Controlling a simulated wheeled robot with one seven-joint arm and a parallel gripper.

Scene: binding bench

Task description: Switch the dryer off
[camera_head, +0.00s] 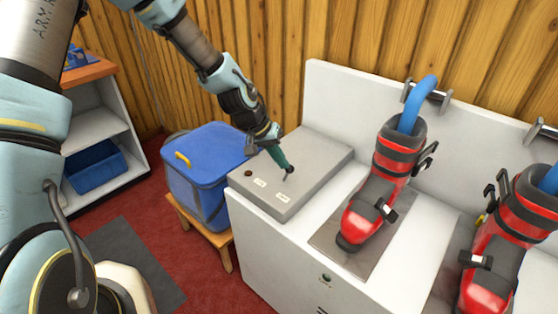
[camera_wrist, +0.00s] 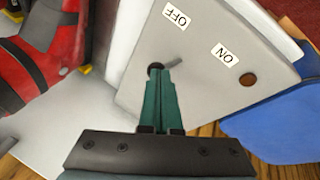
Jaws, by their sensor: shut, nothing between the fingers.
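The dryer's grey control box (camera_head: 318,166) sits on the left end of the white bench. Its sloped face also shows in the wrist view (camera_wrist: 210,95), with an OFF label (camera_wrist: 177,17), an ON label (camera_wrist: 222,54) and a dark brown round light (camera_wrist: 248,79). A small grey lever (camera_wrist: 174,64) sticks out of a dark round base and appears to lean toward the ON side. My gripper (camera_head: 287,170) is shut and empty. In the wrist view its green fingertips (camera_wrist: 160,75) are right at the lever's base and partly cover it; contact cannot be told.
A blue box (camera_head: 205,165) on a wooden stool is close to the left. A shelf with a blue bin (camera_head: 95,167) stands further left.

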